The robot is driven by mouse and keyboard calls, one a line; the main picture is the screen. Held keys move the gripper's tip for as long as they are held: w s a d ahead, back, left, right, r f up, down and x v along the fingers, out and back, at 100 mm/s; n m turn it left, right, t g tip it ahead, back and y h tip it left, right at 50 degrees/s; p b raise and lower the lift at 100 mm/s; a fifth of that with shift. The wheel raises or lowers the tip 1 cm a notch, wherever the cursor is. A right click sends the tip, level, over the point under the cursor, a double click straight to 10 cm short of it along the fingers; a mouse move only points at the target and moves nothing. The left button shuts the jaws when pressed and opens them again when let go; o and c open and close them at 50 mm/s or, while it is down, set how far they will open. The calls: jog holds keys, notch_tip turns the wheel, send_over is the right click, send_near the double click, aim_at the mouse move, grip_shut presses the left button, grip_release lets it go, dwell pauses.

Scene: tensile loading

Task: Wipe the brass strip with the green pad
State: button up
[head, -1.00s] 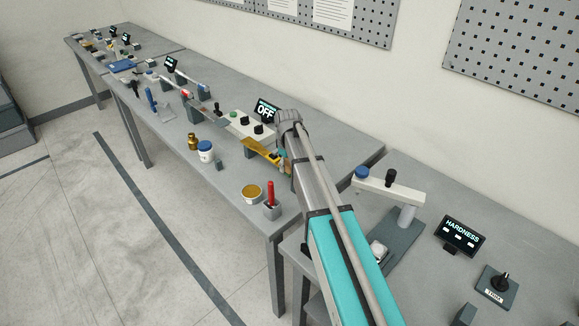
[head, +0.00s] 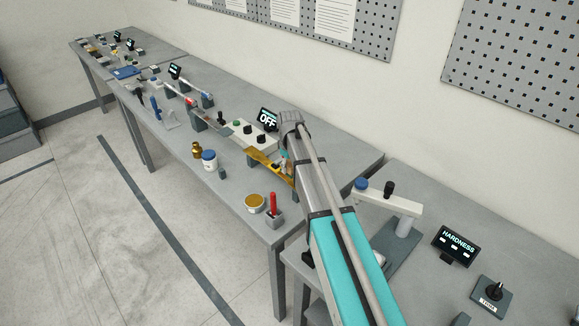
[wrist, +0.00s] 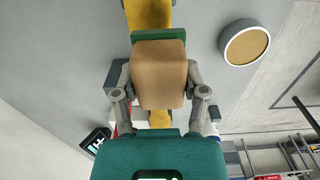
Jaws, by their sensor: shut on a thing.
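The brass strip (head: 262,159) is long, flat and yellow, at the front of the middle bench by a white control box. It runs up and down under my gripper in the wrist view (wrist: 148,14). My gripper (wrist: 160,90) is shut on the tan block-shaped body of the green pad (wrist: 158,36), one finger on each side. The pad's green edge shows at the block's far side, above the strip. Whether the green face touches the strip is hidden. In the head view my arm covers the strip's right end and most of the gripper.
A round yellow-topped tin (head: 255,203) and a red-handled tool in a grey block (head: 273,213) stand near the bench's front edge. A blue-lidded jar (head: 209,160) stands further left. A display reading OFF (head: 268,119) stands behind. A hardness tester (head: 390,199) is at right.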

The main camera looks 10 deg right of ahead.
jog(key=shift+r+p, duration=0.55)
jog(key=shift+r, duration=0.3)
jog(key=shift+r+p, duration=1.5)
jog(key=shift+f, duration=0.15)
